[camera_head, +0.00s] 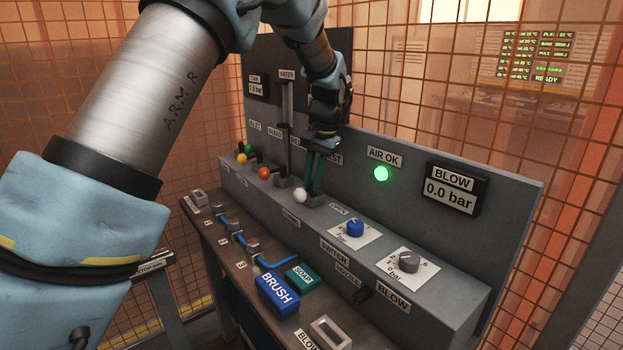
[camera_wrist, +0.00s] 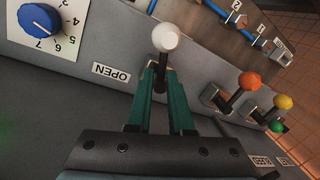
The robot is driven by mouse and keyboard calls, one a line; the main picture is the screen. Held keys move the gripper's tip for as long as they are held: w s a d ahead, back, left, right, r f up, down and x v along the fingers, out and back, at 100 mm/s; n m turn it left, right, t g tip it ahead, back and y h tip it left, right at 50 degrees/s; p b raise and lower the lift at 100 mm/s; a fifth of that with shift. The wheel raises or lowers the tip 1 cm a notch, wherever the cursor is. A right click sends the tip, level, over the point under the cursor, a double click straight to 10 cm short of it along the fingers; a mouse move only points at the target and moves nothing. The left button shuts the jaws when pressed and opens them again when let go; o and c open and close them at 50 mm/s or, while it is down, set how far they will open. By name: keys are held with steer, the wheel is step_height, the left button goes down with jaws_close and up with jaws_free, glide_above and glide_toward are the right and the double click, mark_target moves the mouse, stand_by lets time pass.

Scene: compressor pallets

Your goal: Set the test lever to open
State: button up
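The test lever is a dark stem with a white ball knob (camera_head: 300,195) on the sloped grey console, below a sign ending in "EST". In the wrist view its white knob (camera_wrist: 166,38) stands past my fingertips, with the stem running back between them. My gripper (camera_head: 314,188) reaches down from above, and its green fingers sit close on both sides of the stem. They appear shut on it, though any thin gap is hard to see. An OPEN label (camera_wrist: 111,72) is beside the lever, on the right in the head view. The lever's base is mostly hidden.
Orange (camera_head: 264,173), yellow (camera_head: 242,159) and green-knobbed levers stand to the left. A blue dial (camera_head: 355,228) and grey dial (camera_head: 408,262) are to the right. The upright panel carries a lit green AIR OK lamp (camera_head: 381,174). A BRUSH block (camera_head: 277,293) lies on the lower bench.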

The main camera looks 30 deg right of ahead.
steer(key=o, duration=0.3)
steer(key=shift+w+d, duration=0.1)
steer(key=shift+d, duration=0.05)
steer(key=r, duration=0.3)
steer(key=s+r+b, duration=0.1)
steer(key=r, duration=0.3)
steer(key=d+r+b, duration=0.1)
steer(key=r, duration=0.2)
steer(key=shift+s+r, duration=0.35)
steer(key=shift+s, duration=0.05)
